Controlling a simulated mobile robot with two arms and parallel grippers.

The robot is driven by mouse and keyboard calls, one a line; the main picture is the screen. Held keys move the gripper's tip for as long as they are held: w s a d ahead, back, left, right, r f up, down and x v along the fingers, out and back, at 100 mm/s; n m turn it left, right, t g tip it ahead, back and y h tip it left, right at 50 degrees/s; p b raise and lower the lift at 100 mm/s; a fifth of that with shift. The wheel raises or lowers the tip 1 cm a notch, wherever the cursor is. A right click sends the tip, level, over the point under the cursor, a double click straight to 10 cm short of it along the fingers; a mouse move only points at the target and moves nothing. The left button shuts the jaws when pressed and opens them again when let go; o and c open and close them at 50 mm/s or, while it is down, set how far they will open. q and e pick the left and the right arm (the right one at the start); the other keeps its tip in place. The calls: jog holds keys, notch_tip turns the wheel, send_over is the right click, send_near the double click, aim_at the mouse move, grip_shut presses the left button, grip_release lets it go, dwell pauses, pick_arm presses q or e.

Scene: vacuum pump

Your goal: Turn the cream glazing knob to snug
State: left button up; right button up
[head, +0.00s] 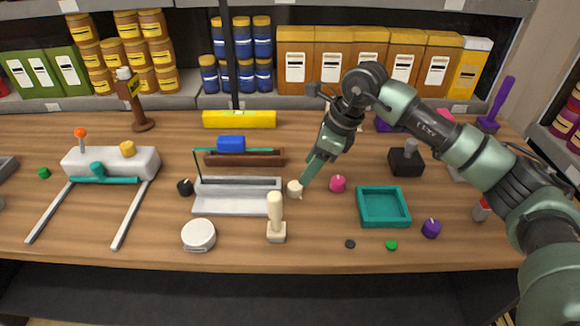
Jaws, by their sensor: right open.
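A small cream knob (294,189) sits at the right end of a pale grey holder (236,205) near the middle of the bench. A taller cream handle (275,208) stands upright on a square cream base in front of it. My right gripper (308,180) reaches in from the right and points down and left. Its green fingers are just right of the cream knob and partly overlap it in the picture. The gripper is open, and I cannot tell whether it touches the knob. My left gripper is not in view.
A black knob (185,187) is at the holder's left end. A white round lid (198,235) lies in front. A pink knob (338,183) and a teal tray (384,221) are right of my gripper.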

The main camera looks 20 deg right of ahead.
aim_at(296, 185)
jog(key=p+x, duration=0.1)
jog(key=x, duration=0.3)
jog(key=shift+a, duration=0.15)
jog(key=shift+p+x, duration=0.35)
jog(key=shift+x, duration=0.9)
jog(key=shift+w+a+f, duration=0.1)
jog(key=shift+w+f, duration=0.2)
jog(key=shift+f, duration=0.2)
jog(key=c, duration=1.1)
grip_shut()
jog(key=shift+m, duration=0.3)
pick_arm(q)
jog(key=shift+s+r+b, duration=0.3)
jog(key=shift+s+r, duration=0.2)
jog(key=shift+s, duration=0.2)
pick_arm(e)
jog(key=shift+m+t, duration=0.3)
jog(key=shift+m, duration=0.2)
